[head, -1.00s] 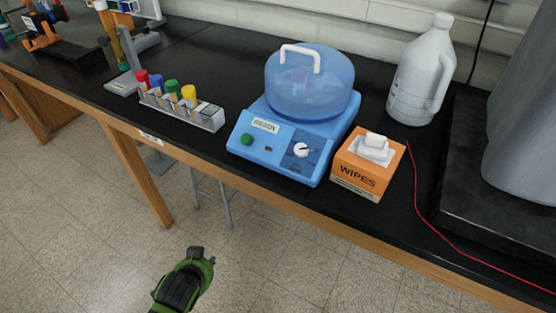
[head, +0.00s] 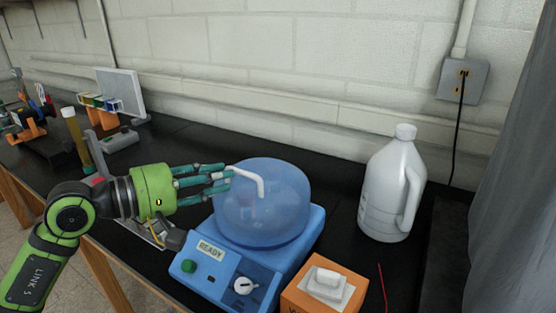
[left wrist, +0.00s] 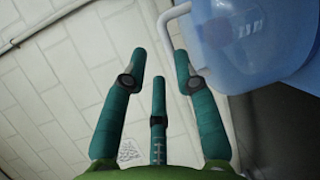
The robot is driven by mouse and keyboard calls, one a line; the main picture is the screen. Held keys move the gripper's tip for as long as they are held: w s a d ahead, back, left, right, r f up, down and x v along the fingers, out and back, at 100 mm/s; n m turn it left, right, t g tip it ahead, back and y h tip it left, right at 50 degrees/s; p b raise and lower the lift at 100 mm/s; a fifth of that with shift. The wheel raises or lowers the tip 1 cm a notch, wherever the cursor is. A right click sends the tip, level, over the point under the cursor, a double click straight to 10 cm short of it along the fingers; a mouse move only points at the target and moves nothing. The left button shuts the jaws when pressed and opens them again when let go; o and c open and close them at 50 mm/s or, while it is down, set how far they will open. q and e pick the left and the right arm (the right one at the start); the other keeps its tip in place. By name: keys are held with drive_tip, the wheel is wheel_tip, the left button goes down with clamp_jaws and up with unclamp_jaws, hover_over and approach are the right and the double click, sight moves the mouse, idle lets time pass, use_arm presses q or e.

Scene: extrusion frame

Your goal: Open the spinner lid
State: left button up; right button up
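The spinner (head: 225,265) is a blue machine with a READY label, a green button and a white knob. Its translucent blue domed lid (head: 270,215) sits down on the base, with a white bar handle (head: 252,179) on top. My left gripper (head: 229,174) reaches in from the left with its teal fingers spread, its tips at the near left end of the handle. In the left wrist view the fingers (left wrist: 158,60) are apart with nothing between them. The handle (left wrist: 170,22) shows just beyond the right finger, beside the lid (left wrist: 255,40). My right gripper is out of view.
An orange wipes box (head: 325,289) stands close at the spinner's right front. A white jug (head: 390,190) stands at the back right. A tube with a yellow body (head: 76,140) and other lab items stand at the left. The wall is close behind.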

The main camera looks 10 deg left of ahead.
sight(242, 172)
use_arm(q)
drive_tip(key=shift+w+f+y, duration=0.1)
drive_tip(key=shift+w+y, duration=0.4)
drive_tip(key=shift+w, duration=0.25)
drive_tip(key=p+x, duration=0.1)
drive_tip(key=p, duration=0.2)
drive_tip(key=shift+w+d, duration=0.3)
drive_tip(key=x, duration=0.2)
drive_tip(key=shift+w+d+f+p, duration=0.1)
drive_tip(key=shift+w+d+p, duration=0.15)
drive_tip(key=shift+p, duration=0.15)
drive_tip(key=shift+w+d+f, duration=0.15)
drive_tip(key=shift+w+d, duration=0.05)
drive_tip(key=shift+d, duration=0.05)
drive_tip(key=shift+f, duration=0.1)
clamp_jaws()
use_arm(e)
wheel_tip(242, 172, up, 4)
drive_tip(key=shift+r, duration=0.1)
